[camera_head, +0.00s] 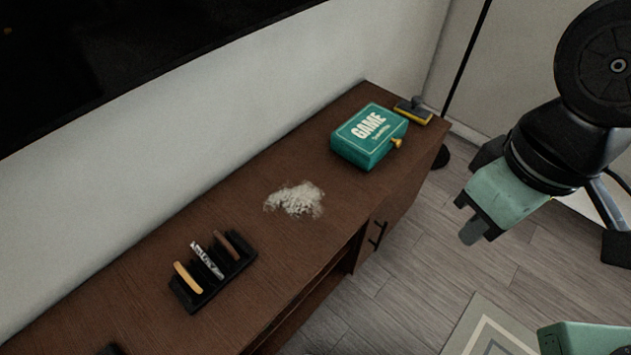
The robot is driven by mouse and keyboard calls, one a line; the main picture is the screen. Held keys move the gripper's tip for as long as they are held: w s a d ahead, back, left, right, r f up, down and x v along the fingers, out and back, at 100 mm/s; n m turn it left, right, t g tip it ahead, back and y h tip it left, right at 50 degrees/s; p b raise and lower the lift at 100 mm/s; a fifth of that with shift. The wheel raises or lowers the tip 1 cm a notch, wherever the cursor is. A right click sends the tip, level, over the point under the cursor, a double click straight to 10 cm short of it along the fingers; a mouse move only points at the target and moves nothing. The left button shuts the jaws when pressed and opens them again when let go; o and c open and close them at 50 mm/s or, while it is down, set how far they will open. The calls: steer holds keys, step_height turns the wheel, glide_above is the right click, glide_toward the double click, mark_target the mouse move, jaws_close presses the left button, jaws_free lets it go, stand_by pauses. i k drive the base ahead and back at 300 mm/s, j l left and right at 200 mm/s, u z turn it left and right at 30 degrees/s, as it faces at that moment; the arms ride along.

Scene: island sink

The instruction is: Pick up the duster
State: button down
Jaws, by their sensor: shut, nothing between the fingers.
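What looks like the duster (414,111), a flat yellow and dark piece with a grey handle on top, lies at the far right end of the brown cabinet (330,130), behind the game box. My gripper (472,233), pale green with dark fingers, hangs over the floor to the right of the cabinet. It points down and to the left, is shut and holds nothing. It is apart from the duster, lower and to the right in the picture.
A teal game box (368,137) with a yellow knob stands just in front of the duster. White powder (296,200) lies mid-cabinet. A black rack (212,270) with several upright pieces stands nearer. A thin dark pole (466,60) rises behind the cabinet's end. A dark screen (120,50) hangs above.

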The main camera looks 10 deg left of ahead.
mark_target(412, 110)
steer(key=i+l+u, duration=0.1)
steer(key=u, duration=0.65)
steer(key=i+l+u, duration=0.2)
steer(key=l+u, duration=0.15)
steer(key=i+l+u, duration=0.1)
steer(key=l+u, duration=0.2)
steer(key=l, duration=0.25)
steer(key=l+u, duration=0.35)
steer(key=l, duration=0.15)
steer(key=i+l, duration=0.1)
steer(key=l, duration=0.85)
steer(key=i+l, duration=0.1)
steer(key=l, duration=0.8)
steer(key=u, duration=0.05)
